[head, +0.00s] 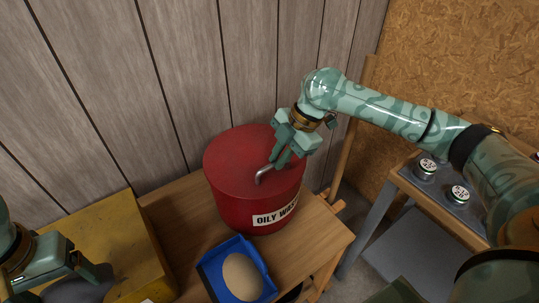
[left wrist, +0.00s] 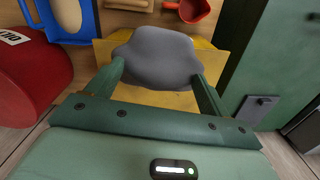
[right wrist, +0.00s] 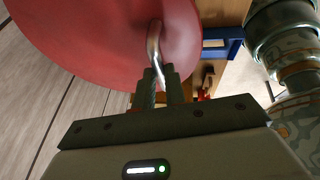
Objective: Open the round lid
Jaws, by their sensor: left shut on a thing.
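The round red lid (head: 235,160) lies flat on top of a red can (head: 240,210) labelled "OILY WAS…", with no gap showing. A bent metal handle (head: 262,176) rises from the lid; it also shows in the right wrist view (right wrist: 154,45). My right gripper (head: 276,162) is above the lid's right side, its fingers nearly together with the handle's end between them (right wrist: 160,76). My left gripper (head: 90,272) is at lower left, away from the can. It is shut on a grey rag-like lump (left wrist: 158,55) above a yellow surface.
A blue tray (head: 207,277) with a tan oval pad (head: 243,277) sits in front of the can on the wooden bench (head: 170,215). A yellow box (head: 125,250) stands at left. A plank wall is close behind. Silver-topped cans (head: 459,195) stand at right.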

